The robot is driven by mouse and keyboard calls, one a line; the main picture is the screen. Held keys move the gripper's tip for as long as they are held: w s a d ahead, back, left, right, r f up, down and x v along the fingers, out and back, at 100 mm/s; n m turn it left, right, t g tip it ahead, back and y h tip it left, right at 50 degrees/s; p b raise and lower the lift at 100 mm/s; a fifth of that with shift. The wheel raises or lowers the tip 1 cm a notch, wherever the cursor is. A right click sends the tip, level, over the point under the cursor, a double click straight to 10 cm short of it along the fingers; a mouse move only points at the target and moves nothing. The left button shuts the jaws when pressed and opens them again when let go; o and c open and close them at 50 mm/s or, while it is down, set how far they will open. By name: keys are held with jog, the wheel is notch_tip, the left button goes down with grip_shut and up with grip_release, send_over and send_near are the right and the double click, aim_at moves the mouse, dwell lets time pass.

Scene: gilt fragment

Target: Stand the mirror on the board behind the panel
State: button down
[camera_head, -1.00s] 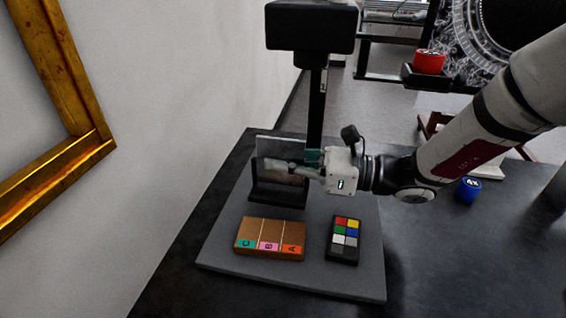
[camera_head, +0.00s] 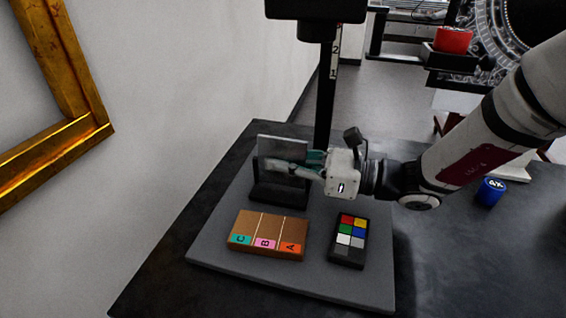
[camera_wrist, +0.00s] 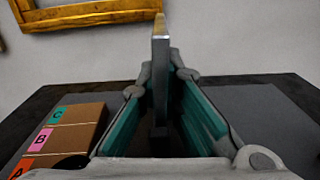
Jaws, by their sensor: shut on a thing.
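The mirror (camera_head: 281,142) is a thin grey plate standing upright, with a dark lower part and foot (camera_head: 278,192). In the wrist view the mirror (camera_wrist: 160,55) shows edge-on between the two teal-padded fingers. My gripper (camera_head: 272,163) reaches in from the right and is shut on it. The panel (camera_head: 266,233) is brown with labels C, B and A, lying flat on the grey board (camera_head: 215,255). The mirror is on the far side of the panel, over the board. I cannot tell whether its foot touches the board.
A colour chart (camera_head: 348,240) lies on the board right of the panel. A black post (camera_head: 325,95) rises behind the mirror. A gilt frame (camera_head: 75,85) hangs on the wall at left. A blue cup (camera_head: 491,190) stands at right. The dark tabletop (camera_head: 440,270) is clear at front right.

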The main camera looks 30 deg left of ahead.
jog(key=c, duration=1.8)
grip_release()
jog(key=shift+w+d, duration=0.1)
jog(key=shift+d, duration=0.1)
jog(key=p+v, duration=0.1)
jog(key=v, duration=1)
jog(key=shift+d, duration=0.3)
